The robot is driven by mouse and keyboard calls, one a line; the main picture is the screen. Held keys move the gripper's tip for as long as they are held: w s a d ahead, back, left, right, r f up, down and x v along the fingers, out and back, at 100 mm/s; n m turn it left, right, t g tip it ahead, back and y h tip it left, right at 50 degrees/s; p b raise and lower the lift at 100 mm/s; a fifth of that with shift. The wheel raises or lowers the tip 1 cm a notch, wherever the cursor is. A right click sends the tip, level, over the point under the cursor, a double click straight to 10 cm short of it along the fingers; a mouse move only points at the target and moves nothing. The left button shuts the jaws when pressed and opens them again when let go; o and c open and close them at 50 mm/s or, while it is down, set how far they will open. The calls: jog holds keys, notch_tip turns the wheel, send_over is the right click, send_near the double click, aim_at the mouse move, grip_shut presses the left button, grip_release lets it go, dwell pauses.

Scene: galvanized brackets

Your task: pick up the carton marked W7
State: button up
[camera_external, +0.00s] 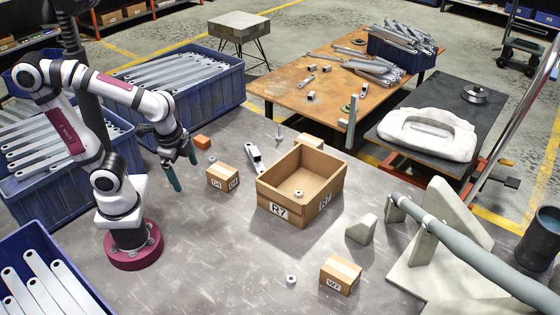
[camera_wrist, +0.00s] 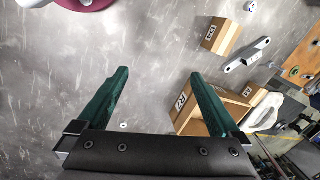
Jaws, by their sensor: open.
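The carton marked W7 (camera_external: 341,275) is a small tan box on the grey table, at the lower right of the external view, in front of the open box marked R7. I cannot make it out in the wrist view. My gripper (camera_external: 182,168) is open and empty, pointing down above the table left of the D4 carton, well to the left of and behind W7. In the wrist view its two green fingers (camera_wrist: 158,76) are spread apart with only bare table between them.
The open R7 box (camera_external: 273,208) holds a small ring and stands between my gripper and W7. The D4 carton (camera_external: 222,178), an orange block (camera_external: 202,142) and a bracket (camera_external: 254,158) are nearby. A grey wedge (camera_external: 361,229) stands behind W7. The front table is mostly clear.

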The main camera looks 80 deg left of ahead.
jog(key=w+a+f+t, duration=0.1)
jog(key=w+t, duration=0.1)
jog(key=w, duration=0.7)
jog(key=w+f+t, duration=0.2)
jog(key=w+t, duration=0.1)
jog(key=w, duration=0.6)
jog(key=m+t+h, duration=0.3)
jog(key=m+h, duration=0.1)
jog(key=h, duration=0.7)
send_near(355, 284)
jog(key=x, duration=0.8)
jog(key=shift+r, duration=0.15)
jog(key=c, duration=1.4)
